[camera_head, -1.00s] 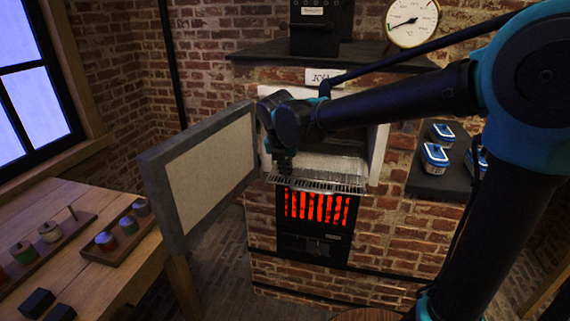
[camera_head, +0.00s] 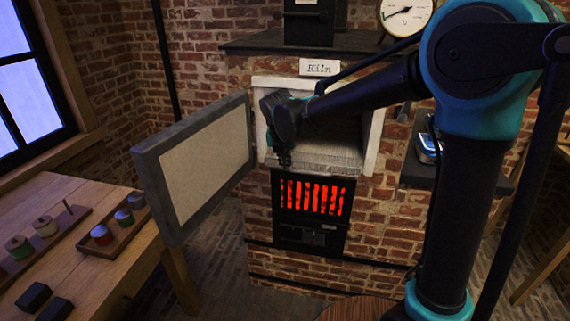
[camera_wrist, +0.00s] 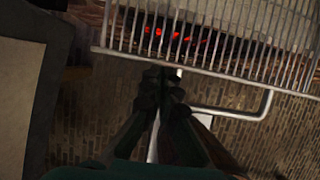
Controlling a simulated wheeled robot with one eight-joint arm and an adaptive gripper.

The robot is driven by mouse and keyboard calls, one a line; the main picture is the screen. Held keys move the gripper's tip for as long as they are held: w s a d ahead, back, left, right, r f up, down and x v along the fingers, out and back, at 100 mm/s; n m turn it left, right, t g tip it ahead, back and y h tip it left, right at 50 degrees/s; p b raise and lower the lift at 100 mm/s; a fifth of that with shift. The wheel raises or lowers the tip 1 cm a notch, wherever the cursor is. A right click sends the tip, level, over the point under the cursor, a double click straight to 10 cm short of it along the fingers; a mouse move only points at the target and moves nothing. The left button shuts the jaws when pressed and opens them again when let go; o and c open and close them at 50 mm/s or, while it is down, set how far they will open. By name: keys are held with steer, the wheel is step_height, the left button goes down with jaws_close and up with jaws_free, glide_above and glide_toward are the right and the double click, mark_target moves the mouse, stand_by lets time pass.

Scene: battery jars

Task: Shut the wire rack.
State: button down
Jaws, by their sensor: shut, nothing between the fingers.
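The wire rack (camera_head: 328,160) lies low in the mouth of the kiln chamber, its front edge near the sill. In the wrist view its thin parallel bars (camera_wrist: 270,45) cross the top, with a pale metal loop like a handle (camera_wrist: 240,112) below its front edge. My gripper (camera_head: 284,158) is in front of the chamber's left side, by the rack's front left. In the wrist view my gripper (camera_wrist: 164,76) is shut and empty, its fingertips just below the rack's front edge; contact cannot be told. My arm hides part of the chamber.
The kiln door (camera_head: 195,165) stands open at left, close to my gripper. Red glowing bars (camera_head: 312,196) sit behind a grate below the rack. A wooden table (camera_head: 85,235) with small jars is at left. A dark shelf (camera_head: 418,172) is at right.

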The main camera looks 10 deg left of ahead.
mark_target(292, 153)
steer(key=w, duration=1.1)
steer(key=shift+w+d, duration=0.15)
steer(key=shift+w, duration=0.15)
